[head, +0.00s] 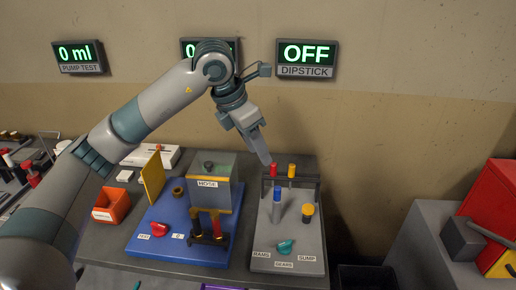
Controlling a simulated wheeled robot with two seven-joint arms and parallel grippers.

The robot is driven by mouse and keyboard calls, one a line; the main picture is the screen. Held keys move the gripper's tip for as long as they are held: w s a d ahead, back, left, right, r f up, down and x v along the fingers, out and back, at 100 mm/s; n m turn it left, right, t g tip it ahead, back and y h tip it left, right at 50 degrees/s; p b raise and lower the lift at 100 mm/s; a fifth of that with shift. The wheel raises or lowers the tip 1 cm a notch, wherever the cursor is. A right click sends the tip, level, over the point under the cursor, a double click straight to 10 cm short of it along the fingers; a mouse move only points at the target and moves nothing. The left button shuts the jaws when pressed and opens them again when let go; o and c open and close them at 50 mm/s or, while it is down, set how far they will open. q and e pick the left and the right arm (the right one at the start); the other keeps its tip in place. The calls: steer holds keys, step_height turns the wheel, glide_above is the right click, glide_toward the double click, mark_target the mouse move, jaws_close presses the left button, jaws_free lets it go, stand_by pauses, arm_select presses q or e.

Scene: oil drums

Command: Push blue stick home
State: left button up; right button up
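The blue stick (277,194) stands upright in the grey dipstick board (262,245), its blue cap on top of a pale shaft. My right gripper is not in view.
A dipstick sign (307,58) on the wall reads OFF. Left of the grey board is a blue board (150,245) with a hose box (212,170) and a yellow panel (153,178). An orange bin (111,205) stands further left. A red box (490,205) is at the right.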

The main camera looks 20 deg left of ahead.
mark_target(277, 188)
arm_select(q)
steer(key=shift+f, duration=0.15)
steer(key=p+x, duration=0.5)
steer(key=x, duration=1)
steer(key=shift+w+d+f, duration=0.15)
steer(key=shift+d+f, duration=0.1)
steer(key=shift+f, duration=0.05)
steer(key=shift+p+x, duration=0.3)
steer(key=shift+x, duration=0.45)
steer(key=shift+a, duration=0.1)
jaws_close()
steer(key=shift+r, duration=0.6)
steer(key=shift+f+b, duration=0.5)
steer(key=shift+b, duration=0.15)
stand_by(0.5)
